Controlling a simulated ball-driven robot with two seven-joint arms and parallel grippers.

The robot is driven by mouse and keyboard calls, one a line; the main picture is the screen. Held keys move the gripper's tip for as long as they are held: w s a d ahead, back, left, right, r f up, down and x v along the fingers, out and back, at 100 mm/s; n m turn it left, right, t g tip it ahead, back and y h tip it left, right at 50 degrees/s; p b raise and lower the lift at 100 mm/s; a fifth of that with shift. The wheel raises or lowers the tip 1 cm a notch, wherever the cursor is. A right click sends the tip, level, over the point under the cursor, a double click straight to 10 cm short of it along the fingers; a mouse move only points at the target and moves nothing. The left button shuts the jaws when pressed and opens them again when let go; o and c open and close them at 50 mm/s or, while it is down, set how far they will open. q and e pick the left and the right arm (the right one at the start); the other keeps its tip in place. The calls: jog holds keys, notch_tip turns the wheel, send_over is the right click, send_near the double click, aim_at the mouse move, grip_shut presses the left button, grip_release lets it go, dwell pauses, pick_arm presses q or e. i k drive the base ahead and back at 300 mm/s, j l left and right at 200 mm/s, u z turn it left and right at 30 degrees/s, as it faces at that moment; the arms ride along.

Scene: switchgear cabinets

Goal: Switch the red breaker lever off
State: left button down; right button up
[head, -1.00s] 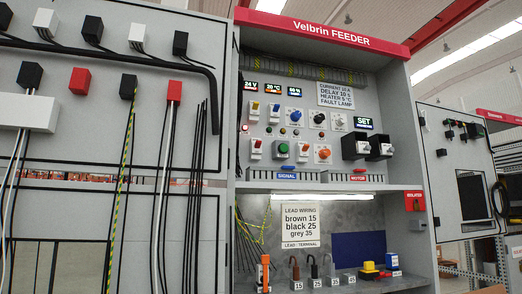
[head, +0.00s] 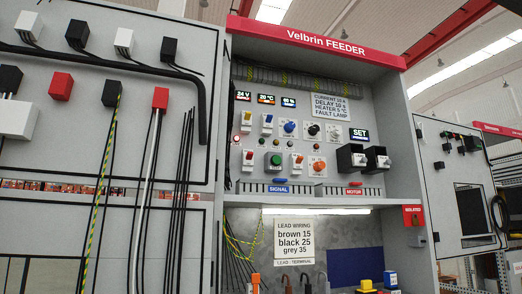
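The control panel of the Velbrin FEEDER cabinet (head: 272,200) holds several small white breakers with coloured levers. One at the lower left of the panel has what looks like a red lever (head: 249,155). A similar breaker with an orange lever (head: 297,159) sits to its right. Neither of my grippers is in view.
A green button (head: 275,159), several knobs and two black switches (head: 351,158) share the panel. A shelf edge (head: 320,203) juts out below it. A grey cabinet door (head: 196,155) with cables stands at the left. A red ISOLATED box (head: 412,215) is at the right.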

aim_at(250, 154)
jog(key=i+l+z, duration=0.5)
jog(key=i+l, duration=0.2)
jog(key=i, duration=0.1)
